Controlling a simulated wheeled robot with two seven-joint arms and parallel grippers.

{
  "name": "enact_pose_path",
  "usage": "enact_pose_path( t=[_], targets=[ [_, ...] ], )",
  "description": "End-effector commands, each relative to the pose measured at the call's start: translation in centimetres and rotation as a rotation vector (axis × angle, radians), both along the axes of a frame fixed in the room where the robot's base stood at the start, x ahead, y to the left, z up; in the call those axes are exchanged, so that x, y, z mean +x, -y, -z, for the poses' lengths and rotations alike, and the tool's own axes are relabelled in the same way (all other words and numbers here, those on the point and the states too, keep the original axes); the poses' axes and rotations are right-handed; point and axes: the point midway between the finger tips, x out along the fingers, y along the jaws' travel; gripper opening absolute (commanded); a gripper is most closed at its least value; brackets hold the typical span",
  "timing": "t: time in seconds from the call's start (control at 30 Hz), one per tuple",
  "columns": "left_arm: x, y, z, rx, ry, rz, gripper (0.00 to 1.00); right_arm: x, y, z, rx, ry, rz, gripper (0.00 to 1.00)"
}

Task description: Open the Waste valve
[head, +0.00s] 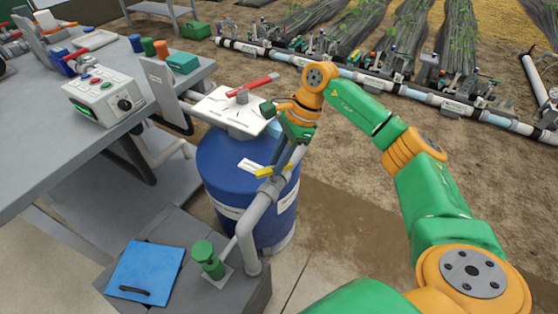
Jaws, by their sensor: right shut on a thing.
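A yellow valve handle (263,172) sits on top of a grey pipe (258,213) in front of the blue barrel (222,180). I take it for the Waste valve, but the small white label (250,165) beside it is too small to read. My right gripper (280,171) points down from above and is shut on the yellow handle. Its fingers hide part of the handle and the valve body. The handle lies roughly across the pipe's run. My left gripper is out of view.
A red handle (252,86) lies above a white plate (229,112) on the barrel. A control box (104,97) stands on the bench at left. Bare soil lies behind my right arm.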

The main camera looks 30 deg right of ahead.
Motion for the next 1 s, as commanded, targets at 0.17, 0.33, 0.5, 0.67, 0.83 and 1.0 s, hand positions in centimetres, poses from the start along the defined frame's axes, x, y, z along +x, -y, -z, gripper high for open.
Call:
enact_pose_path(
  t=[0.17, 0.33, 0.5, 0.67, 0.83, 1.0],
  targets=[
    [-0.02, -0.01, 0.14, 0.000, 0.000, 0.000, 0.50, 0.23, -0.09, -0.01, 0.001, 0.000, -0.164, 0.00],
    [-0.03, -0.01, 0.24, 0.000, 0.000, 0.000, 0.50, 0.35, -0.11, 0.01, 0.001, 0.000, -0.319, 0.00],
    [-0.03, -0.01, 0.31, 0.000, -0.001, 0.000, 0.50, 0.45, -0.15, 0.02, -0.001, -0.001, -0.457, 0.00],
    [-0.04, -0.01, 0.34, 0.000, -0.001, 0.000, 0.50, 0.51, -0.17, 0.05, -0.001, -0.001, -0.562, 0.00],
    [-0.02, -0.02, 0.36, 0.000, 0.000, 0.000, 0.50, 0.57, -0.17, 0.07, -0.001, -0.001, -0.641, 0.00],
    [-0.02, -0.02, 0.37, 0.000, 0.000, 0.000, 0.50, 0.57, -0.18, 0.09, 0.000, -0.001, -0.688, 0.00]
  ],
)
